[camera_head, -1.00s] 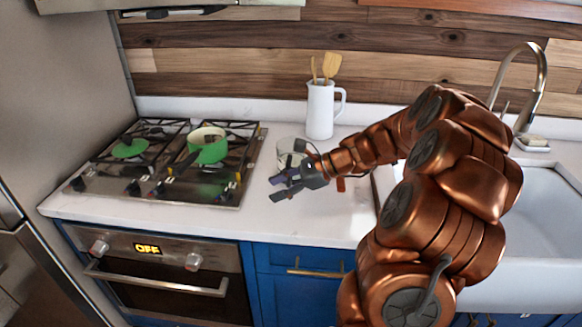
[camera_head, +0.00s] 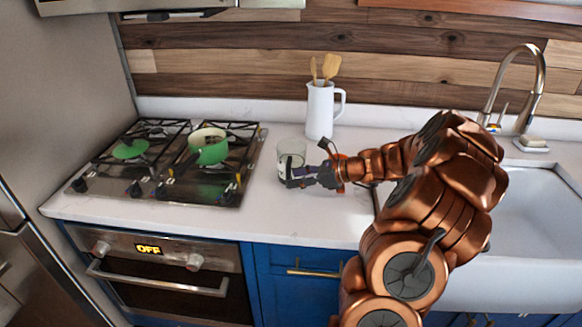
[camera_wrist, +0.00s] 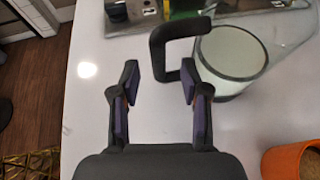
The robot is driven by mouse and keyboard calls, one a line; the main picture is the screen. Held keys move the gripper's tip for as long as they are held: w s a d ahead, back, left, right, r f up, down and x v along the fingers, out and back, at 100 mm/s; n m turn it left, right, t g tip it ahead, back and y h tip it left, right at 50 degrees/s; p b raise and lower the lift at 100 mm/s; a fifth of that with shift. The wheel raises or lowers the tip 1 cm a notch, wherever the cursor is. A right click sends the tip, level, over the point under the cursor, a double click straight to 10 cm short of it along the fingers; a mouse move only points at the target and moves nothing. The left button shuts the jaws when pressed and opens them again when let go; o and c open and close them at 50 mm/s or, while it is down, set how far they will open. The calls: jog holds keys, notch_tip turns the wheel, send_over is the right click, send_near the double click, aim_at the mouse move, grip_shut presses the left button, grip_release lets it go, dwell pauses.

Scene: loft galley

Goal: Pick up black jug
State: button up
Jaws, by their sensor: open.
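The black jug (camera_head: 291,149) stands upright on the white counter, right of the stove. It looks like a clear or pale vessel with a black rim and handle; its lower part is partly hidden behind my gripper in the head view. My gripper (camera_head: 292,177) is open and low over the counter at the jug's near side. In the wrist view the jug body (camera_wrist: 232,52) is beyond and right of my gripper (camera_wrist: 159,84). Its black handle reaches left, and the handle's free end lies between or just beyond the fingertips; contact cannot be told.
A white pitcher (camera_head: 320,111) with wooden utensils stands behind the jug. A green pot (camera_head: 208,148) is on the stove (camera_head: 222,187) to the left. An orange cup (camera_wrist: 291,163) is right of my gripper in the wrist view. The sink (camera_head: 535,190) is at right.

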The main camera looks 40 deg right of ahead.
jog(key=shift+x, duration=1.6)
jog(key=shift+s, duration=0.1)
grip_shut()
